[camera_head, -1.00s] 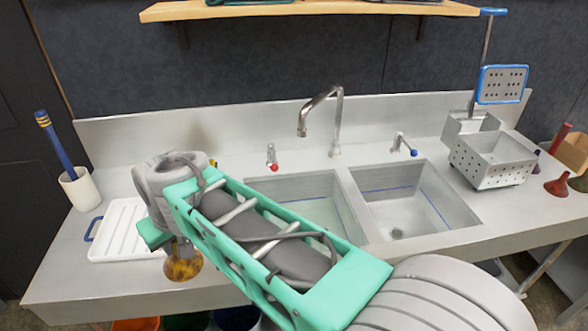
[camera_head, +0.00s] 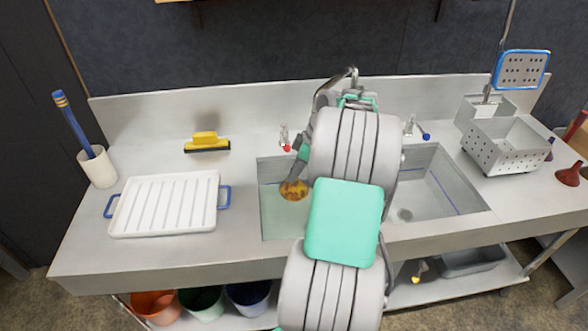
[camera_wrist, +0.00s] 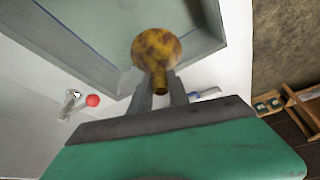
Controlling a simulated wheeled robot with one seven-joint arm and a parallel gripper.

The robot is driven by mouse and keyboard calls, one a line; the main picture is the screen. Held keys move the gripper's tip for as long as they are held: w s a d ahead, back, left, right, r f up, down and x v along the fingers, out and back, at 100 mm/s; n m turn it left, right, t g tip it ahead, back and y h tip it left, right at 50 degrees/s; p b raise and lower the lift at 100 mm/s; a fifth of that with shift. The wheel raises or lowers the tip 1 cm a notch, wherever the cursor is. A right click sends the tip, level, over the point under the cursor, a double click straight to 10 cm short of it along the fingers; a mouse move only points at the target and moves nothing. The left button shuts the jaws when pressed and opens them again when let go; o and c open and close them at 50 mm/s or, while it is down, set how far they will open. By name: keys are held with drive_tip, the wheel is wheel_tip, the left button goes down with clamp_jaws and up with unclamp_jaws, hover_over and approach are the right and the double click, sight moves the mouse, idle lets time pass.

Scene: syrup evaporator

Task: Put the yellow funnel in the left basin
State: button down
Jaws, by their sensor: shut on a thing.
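The yellow funnel (camera_head: 294,190), mottled with brown, is held by my gripper (camera_head: 291,178) over the left basin (camera_head: 278,221) in the head view. In the wrist view, the funnel (camera_wrist: 156,50) has its wide end away from me and its narrow stem between the fingers of my gripper (camera_wrist: 160,95). My gripper is shut on the stem. The left basin (camera_wrist: 110,40) shows behind the funnel in the wrist view. My arm hides the right part of the left basin and the divider. I cannot tell how high the funnel is above the basin floor.
The right basin (camera_head: 440,180) is partly behind my arm. A red-marked tap handle (camera_head: 285,140) stands behind the left basin, and the faucet (camera_head: 345,78) is mostly hidden. A white drying tray (camera_head: 165,205) and a yellow squeegee (camera_head: 206,142) lie left. A perforated basket (camera_head: 505,147) stands right.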

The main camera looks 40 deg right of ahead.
wheel_tip(320, 180, down, 26)
drive_tip(key=b, duration=1.8)
drive_tip(key=shift+f, duration=0.2)
drive_tip(key=shift+f+b, duration=0.25)
drive_tip(key=shift+b, duration=0.2)
drive_tip(key=c, duration=1.2)
unclamp_jaws()
drive_tip(key=shift+o, duration=0.7)
drive_tip(key=o, duration=0.4)
